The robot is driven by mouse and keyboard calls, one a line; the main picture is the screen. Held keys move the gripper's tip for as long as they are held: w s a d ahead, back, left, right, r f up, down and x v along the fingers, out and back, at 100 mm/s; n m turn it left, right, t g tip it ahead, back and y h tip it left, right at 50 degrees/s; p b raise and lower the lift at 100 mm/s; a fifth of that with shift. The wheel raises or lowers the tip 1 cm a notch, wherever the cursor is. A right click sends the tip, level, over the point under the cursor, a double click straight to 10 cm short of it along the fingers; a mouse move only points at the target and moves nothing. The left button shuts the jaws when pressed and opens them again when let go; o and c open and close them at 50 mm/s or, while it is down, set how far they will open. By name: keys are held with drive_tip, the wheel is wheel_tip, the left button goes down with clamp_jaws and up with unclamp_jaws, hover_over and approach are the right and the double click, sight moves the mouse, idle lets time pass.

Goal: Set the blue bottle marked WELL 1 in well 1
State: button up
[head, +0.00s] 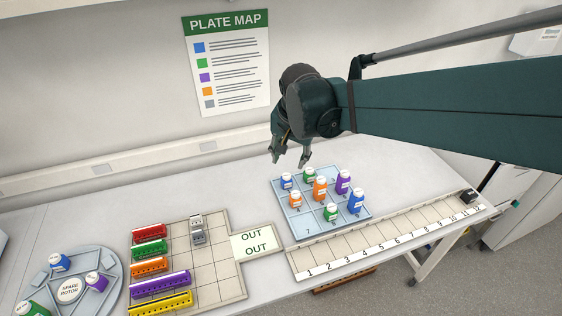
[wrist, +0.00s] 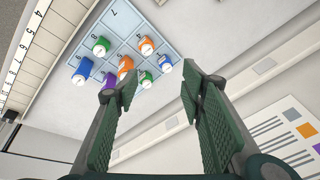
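The blue nine-well plate (head: 292,222) stands on the bench with several bottles on it. One blue bottle (head: 286,181) is at its back left corner; it also shows in the wrist view (wrist: 165,66). Another blue bottle (head: 356,202) is at the right side and shows in the wrist view too (wrist: 82,71). A third blue bottle (head: 58,263) is on the spare rotor. Bottle labels are too small to read, so I cannot tell which is marked WELL 1. My gripper (head: 290,160) is open and empty, above and behind the plate's back left edge.
Green, purple and orange bottles stand close together on the plate; an orange bottle (head: 295,200) is in front of the back left blue one. A numbered strip (head: 380,242) runs along the front. Left are a tiled board (head: 215,270), colored racks (head: 160,285) and the spare rotor (head: 70,310).

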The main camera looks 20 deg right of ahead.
drive_tip(key=s+a+n+t, duration=0.1)
drive_tip(key=s+n, duration=0.3)
drive_tip(key=s, duration=0.4)
drive_tip(key=s+a+r+n+t, duration=0.1)
drive_tip(key=s+n, duration=0.3)
drive_tip(key=s, duration=0.5)
drive_tip(key=shift+s+a+r+n+t+y, duration=0.25)
drive_tip(key=shift+a+t+y, duration=0.2)
drive_tip(key=shift+t, duration=0.25)
drive_tip(key=shift+f, duration=0.1)
